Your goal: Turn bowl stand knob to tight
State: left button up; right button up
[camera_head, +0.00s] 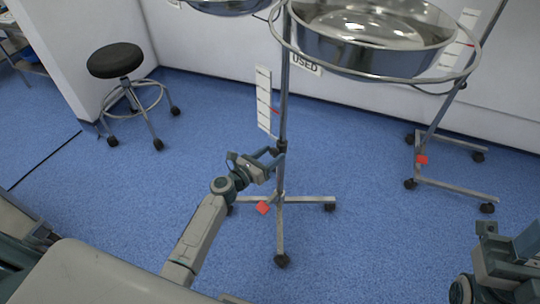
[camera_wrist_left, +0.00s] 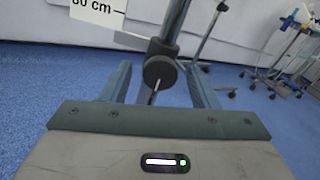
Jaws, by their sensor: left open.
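The bowl stand is a metal pole (camera_head: 284,100) on a wheeled base, with a steel bowl (camera_head: 370,40) in a ring at its top. Its dark round knob (camera_head: 281,146) sits partway up the pole. In the left wrist view the knob (camera_wrist_left: 160,71) lies between and slightly beyond my left fingers, with a thin light pointer hanging down from it. My left gripper (camera_head: 277,155) is open around the knob's front; contact cannot be told. It also shows in the left wrist view (camera_wrist_left: 160,85). My right gripper (camera_head: 515,250) is at the lower right, far from the stand, its fingers partly cut off.
A white scale card (camera_head: 263,100) hangs beside the pole, just above my left gripper. A second wheeled stand (camera_head: 435,140) is at the right. A black stool (camera_head: 115,60) stands at the left. Blue floor (camera_head: 350,240) is open around the base.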

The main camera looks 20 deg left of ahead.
pick_arm(q)
jog(key=c, duration=1)
jog(key=shift+o, duration=0.2)
